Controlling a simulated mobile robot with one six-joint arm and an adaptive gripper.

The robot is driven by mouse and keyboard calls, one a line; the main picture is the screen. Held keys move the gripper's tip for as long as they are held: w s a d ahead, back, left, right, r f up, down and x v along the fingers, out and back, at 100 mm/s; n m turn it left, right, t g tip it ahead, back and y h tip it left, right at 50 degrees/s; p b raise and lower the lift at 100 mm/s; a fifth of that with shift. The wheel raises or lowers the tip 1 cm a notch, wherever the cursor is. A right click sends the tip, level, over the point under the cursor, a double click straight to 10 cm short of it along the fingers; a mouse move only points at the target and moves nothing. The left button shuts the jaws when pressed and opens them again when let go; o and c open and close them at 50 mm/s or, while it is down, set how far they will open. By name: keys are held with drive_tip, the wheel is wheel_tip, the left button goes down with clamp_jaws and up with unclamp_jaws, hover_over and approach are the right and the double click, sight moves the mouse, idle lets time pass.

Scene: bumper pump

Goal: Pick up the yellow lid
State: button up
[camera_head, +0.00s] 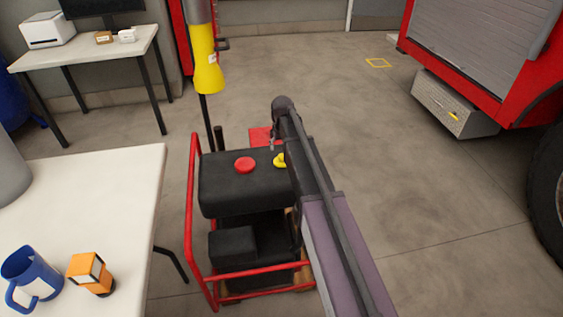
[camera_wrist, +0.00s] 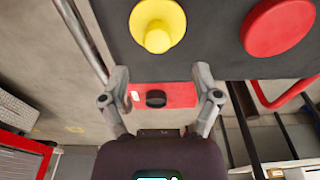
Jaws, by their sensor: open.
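The yellow lid (camera_wrist: 158,24) is a round cap with a raised knob, seen near the top of the wrist view. It sits on the black top of the pump (camera_wrist: 210,50). In the head view the lid (camera_head: 280,160) is partly hidden by my arm. My gripper (camera_wrist: 160,72) is open, its two fingers spread on either side below the lid in the wrist view. Nothing is between the fingertips, and they look apart from the lid. In the head view my gripper is mostly hidden behind my arm.
A red cap (camera_head: 245,165) sits left of the yellow lid on the pump top. A red tube frame (camera_head: 192,215) surrounds the pump. Open floor lies behind the pump.

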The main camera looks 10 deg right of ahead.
sight(282, 155)
drive_tip(key=shift+f, duration=0.15)
drive_tip(key=f+b, duration=0.3)
drive_tip(key=shift+s, duration=0.25)
drive_tip(key=shift+w+d+f+b, duration=0.1)
drive_tip(key=shift+w+f+b, duration=0.05)
drive_tip(key=shift+f+b, duration=1)
drive_tip(key=shift+r, duration=0.15)
drive_tip(key=c, duration=1.1)
drive_tip(key=shift+r, duration=0.2)
wheel_tip(282, 155, up, 4)
drive_tip(key=p, duration=0.4)
drive_tip(key=shift+f, duration=0.2)
drive_tip(key=s, duration=0.5)
drive_tip(key=s+d, duration=0.1)
drive_tip(key=s, duration=0.4)
drive_tip(key=s+d+r+p, duration=0.1)
drive_tip(key=s, duration=0.5)
drive_tip(key=shift+d, duration=0.15)
